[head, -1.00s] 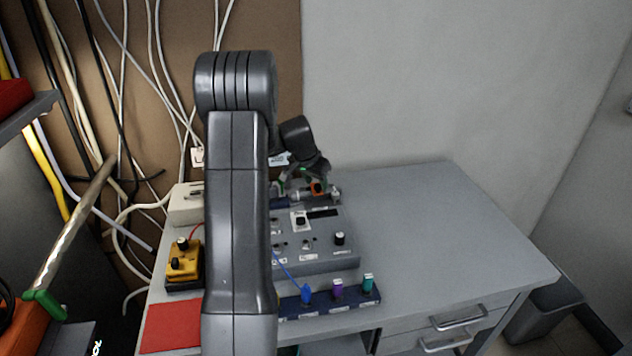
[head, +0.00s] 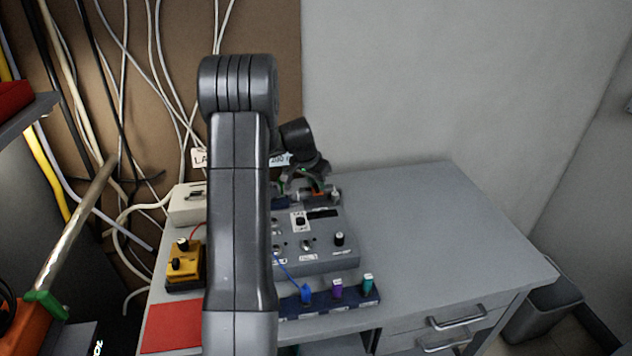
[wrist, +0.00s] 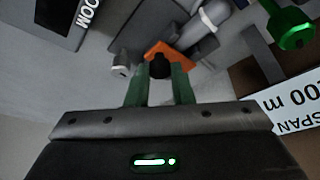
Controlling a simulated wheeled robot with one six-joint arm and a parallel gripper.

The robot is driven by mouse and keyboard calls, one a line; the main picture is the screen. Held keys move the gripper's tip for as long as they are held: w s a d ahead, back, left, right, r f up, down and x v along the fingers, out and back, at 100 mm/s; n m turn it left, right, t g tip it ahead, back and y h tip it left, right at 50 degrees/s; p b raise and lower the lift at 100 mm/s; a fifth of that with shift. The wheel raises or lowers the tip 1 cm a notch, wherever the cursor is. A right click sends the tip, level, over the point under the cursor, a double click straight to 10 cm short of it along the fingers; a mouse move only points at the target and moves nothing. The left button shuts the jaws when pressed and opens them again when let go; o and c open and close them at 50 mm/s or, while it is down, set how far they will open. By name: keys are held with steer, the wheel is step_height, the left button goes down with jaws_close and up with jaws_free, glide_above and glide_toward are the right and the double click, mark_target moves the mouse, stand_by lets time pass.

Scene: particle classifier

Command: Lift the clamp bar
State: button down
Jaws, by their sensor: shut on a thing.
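The clamp bar seems to be the orange piece with a dark round knob (wrist: 168,50) in the wrist view. My gripper (wrist: 161,82) has its green fingers shut on its dark knob. In the head view my gripper (head: 312,183) is at the back of the grey control box (head: 318,255), over a small grey fixture with a trace of orange. My own arm hides the left part of the box. I cannot tell whether the bar is clear of its seat.
A yellow box (head: 184,264) and a red mat (head: 171,328) lie left of my arm. A blue rack (head: 330,304) with coloured plugs stands in front. A beige box (head: 186,204) stands at the back left. The table's right side (head: 440,230) is clear.

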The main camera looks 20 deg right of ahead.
steer(key=shift+w+d+r+g+y+p, duration=0.15)
steer(key=shift+w+r+g+p, duration=0.45)
steer(key=shift+p, duration=0.85)
steer(key=shift+w+r+g+y+p, duration=0.15)
steer(key=shift+r+g+p, duration=0.25)
steer(key=shift+g+p, duration=0.75)
steer(key=p, duration=0.1)
steer(key=w+g+p, duration=0.1)
steer(key=p, duration=0.1)
steer(key=shift+w+d+r+n+g+y+p, duration=0.1)
steer(key=shift+d+r+n+g+y+p, duration=0.1)
steer(key=shift+n+g+y+p, duration=0.1)
steer(key=shift+w+d+r+g+y+p, duration=0.15)
steer(key=shift+w+g+y+p, duration=0.15)
steer(key=shift+w+g+p, duration=0.6)
steer(key=shift+s+g, duration=0.1)
steer(key=shift+g, duration=0.15)
steer(key=c, duration=1.3)
jaws_free()
steer(key=shift+o, duration=0.2)
step_height(320, 180, up, 10)
steer(key=b, duration=0.2)
